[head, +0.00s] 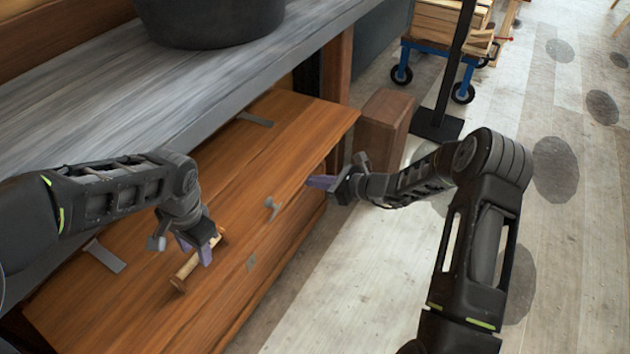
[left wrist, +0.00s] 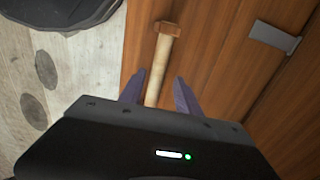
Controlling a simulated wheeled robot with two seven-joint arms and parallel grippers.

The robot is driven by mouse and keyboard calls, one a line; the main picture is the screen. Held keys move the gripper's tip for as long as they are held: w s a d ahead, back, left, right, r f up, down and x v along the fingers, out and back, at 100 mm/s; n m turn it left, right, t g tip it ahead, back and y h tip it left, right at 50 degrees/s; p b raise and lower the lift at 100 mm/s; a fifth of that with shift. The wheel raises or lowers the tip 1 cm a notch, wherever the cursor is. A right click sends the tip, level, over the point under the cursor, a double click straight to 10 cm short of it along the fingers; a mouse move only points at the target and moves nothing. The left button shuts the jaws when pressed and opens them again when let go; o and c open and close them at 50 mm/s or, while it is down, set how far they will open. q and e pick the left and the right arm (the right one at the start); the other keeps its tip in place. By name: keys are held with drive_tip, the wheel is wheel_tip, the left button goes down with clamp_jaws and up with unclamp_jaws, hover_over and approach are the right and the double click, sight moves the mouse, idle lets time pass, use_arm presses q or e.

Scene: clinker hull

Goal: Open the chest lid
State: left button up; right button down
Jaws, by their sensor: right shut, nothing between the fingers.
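The wooden chest's lid (head: 130,290) lies flat and closed below the grey worktop, with grey metal strips (head: 104,255) near its far edge. A pale wooden bar with brown end blocks (head: 186,270), apparently a handle, sits on the lid; it shows in the left wrist view (left wrist: 160,70). My left gripper (head: 196,248) is at this bar. Its purple fingers (left wrist: 160,90) are open on either side of it, with gaps visible. My right gripper (head: 322,182) is shut and empty, near the chest's right edge. The bar's nearer end is hidden by the gripper body in the wrist view.
The grey worktop (head: 190,85) overhangs the back of the chest and carries a dark round tub (head: 210,25). A small metal fitting (head: 271,206) is near the lid's front edge. A wooden block (head: 384,120) and a blue-framed cart (head: 440,52) stand beyond.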

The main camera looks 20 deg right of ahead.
use_arm(q)
drive_tip(key=r, duration=0.6)
drive_tip(key=shift+s+d, duration=0.2)
drive_tip(key=shift+s, duration=0.05)
use_arm(e)
drive_tip(key=shift+s+d+f, duration=0.1)
use_arm(q)
drive_tip(key=shift+f, duration=0.15)
